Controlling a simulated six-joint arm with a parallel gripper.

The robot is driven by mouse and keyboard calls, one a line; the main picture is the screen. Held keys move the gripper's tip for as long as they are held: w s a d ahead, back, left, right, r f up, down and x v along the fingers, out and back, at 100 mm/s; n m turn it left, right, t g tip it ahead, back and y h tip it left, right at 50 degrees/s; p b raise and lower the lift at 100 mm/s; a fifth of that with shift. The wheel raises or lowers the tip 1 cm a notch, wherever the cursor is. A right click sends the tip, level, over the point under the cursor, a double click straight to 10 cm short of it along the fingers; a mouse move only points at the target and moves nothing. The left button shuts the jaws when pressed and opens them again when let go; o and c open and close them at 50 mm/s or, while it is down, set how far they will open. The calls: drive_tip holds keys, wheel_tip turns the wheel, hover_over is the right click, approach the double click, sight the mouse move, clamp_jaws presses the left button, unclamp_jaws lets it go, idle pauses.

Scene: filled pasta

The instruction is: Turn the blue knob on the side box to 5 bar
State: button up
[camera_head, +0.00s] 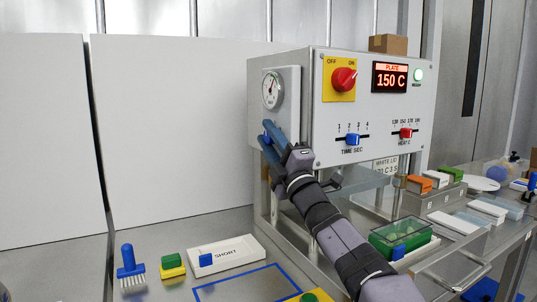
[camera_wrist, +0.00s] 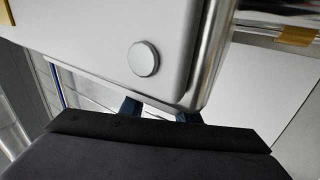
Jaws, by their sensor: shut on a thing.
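The side box (camera_head: 291,82) is a pale case on the left side of the large machine. Its round white gauge (camera_head: 272,90) faces left, with a needle near upright; the numbers are too small to read. My gripper (camera_head: 267,132) reaches the side box just below the gauge, its blue fingers shut on the blue knob. The knob itself is mostly hidden by the fingers, so its turn angle cannot be read. In the wrist view my gripper's dark fingertips (camera_wrist: 160,113) reach behind the edge of a pale case.
The machine front (camera_head: 350,110) has a red OFF/ON knob (camera_head: 344,79), a 150 C display (camera_head: 390,78), and blue and red sliders. A green-lidded box (camera_head: 400,236) stands right of my arm.

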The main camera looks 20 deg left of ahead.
sight(271, 143)
drive_tip(key=shift+t+y+b, duration=0.3)
drive_tip(key=shift+b, duration=0.45)
drive_tip(key=o, duration=0.8)
drive_tip(key=shift+c, duration=0.2)
drive_tip(key=shift+b+v, duration=1.5)
drive_tip(key=shift+v, duration=1.05)
drive_tip(key=shift+b+v, duration=0.35)
drive_tip(key=shift+v, duration=0.8)
